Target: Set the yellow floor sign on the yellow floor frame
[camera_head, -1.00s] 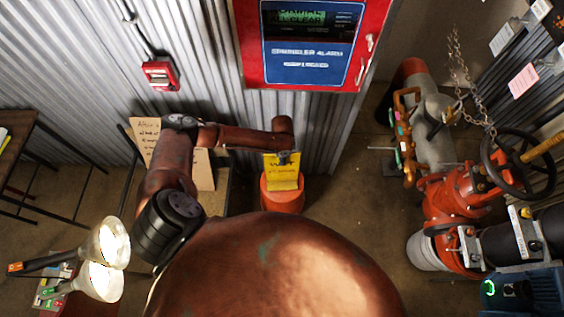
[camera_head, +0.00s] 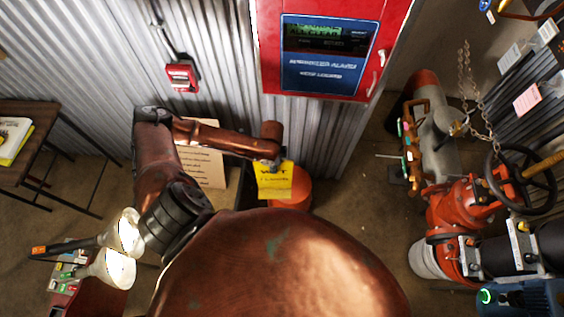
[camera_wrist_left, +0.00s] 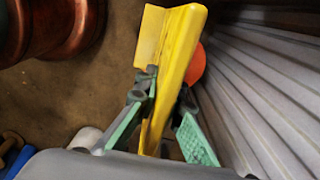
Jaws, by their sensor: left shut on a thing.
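The yellow floor sign (camera_head: 272,184) hangs from my left gripper (camera_head: 270,162), with dark lettering facing the head camera. In the left wrist view the sign (camera_wrist_left: 178,45) is a bent yellow sheet, gripped between the green-padded fingers of my left gripper (camera_wrist_left: 167,92). It is held in the air, in front of the corrugated wall and overlapping the left part of the orange bucket-like object. I cannot make out a yellow floor frame in either view. My right gripper is not in view.
The orange object (camera_head: 294,192) stands on the floor by the wall, right of the sign. A cardboard notice (camera_head: 203,168) leans at the left. A red alarm panel (camera_head: 326,85) is above. Red valves and pipes (camera_head: 462,207) fill the right; floor between is clear (camera_head: 350,200).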

